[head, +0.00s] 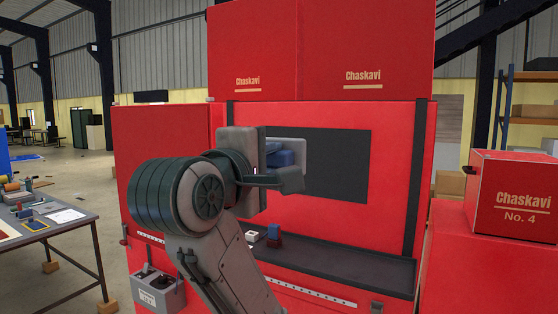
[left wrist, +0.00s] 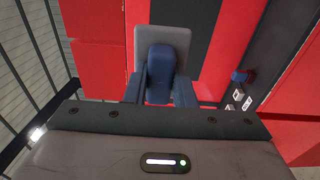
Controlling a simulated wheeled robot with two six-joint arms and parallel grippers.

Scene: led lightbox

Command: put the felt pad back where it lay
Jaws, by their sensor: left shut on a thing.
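What looks like the felt pad is a light grey plate (head: 295,147) with rounded corners and a blue block-shaped grip. My left gripper (head: 272,172) is shut on the blue grip, which also shows between the fingers in the left wrist view (left wrist: 160,72). There the grey plate (left wrist: 162,40) stands beyond the fingertips. The pad is held up in front of the dark panel (head: 342,165) on the red housing, above the ledge. I cannot tell whether it touches the panel. My left gripper and arm hide part of it. My right gripper is not in view.
A dark ledge (head: 345,262) runs below the panel; small blue, red and white blocks (head: 274,236) sit at its left part. A grey caddy (head: 158,290) is at lower left. A cluttered table (head: 68,228) stands further left. A red box (head: 515,198) is at right.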

